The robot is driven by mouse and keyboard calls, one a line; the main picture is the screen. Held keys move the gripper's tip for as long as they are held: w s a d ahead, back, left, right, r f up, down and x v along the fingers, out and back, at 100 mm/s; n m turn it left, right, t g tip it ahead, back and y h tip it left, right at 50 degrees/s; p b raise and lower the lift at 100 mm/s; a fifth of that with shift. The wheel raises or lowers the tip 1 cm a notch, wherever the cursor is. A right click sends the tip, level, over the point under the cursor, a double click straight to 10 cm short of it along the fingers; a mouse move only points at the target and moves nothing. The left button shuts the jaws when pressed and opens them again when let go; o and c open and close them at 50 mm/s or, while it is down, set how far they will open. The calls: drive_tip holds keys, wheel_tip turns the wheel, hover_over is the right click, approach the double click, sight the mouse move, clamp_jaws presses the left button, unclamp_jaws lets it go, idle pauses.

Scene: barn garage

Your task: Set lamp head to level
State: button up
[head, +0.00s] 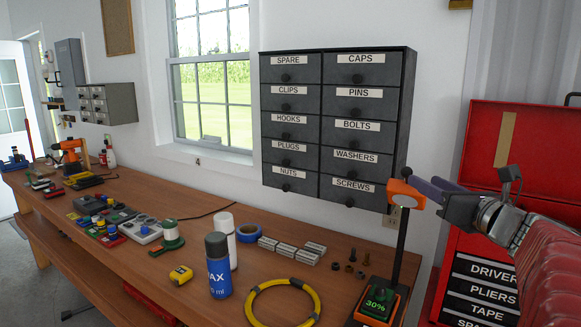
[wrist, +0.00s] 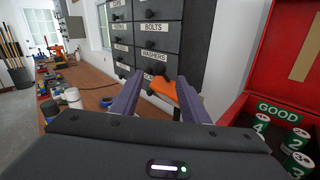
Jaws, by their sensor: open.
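The lamp's orange head (head: 406,194) sits on top of a dark post (head: 401,245) at the bench's right end. In the head view the head looks tilted, lower toward the right. The lamp's base (head: 375,304) has a green display reading 30%. My gripper (head: 433,188) is at the right of the lamp head, with its purple fingers pointing at it. In the wrist view my open gripper (wrist: 160,80) has the orange head (wrist: 164,89) between and just beyond its fingertips. I cannot tell whether a finger touches it.
A drawer cabinet (head: 333,125) hangs on the wall just behind the lamp. A red tool chest (head: 505,150) stands at the right, close to my arm. A yellow cable coil (head: 283,306), a spray can (head: 217,268) and bolts are on the wooden bench (head: 190,215).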

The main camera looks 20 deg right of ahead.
sight(406, 178)
drive_tip(key=w, duration=0.6)
drive_tip(key=w+d, duration=0.1)
drive_tip(key=w, duration=0.1)
drive_tip(key=shift+w, duration=0.4)
clamp_jaws()
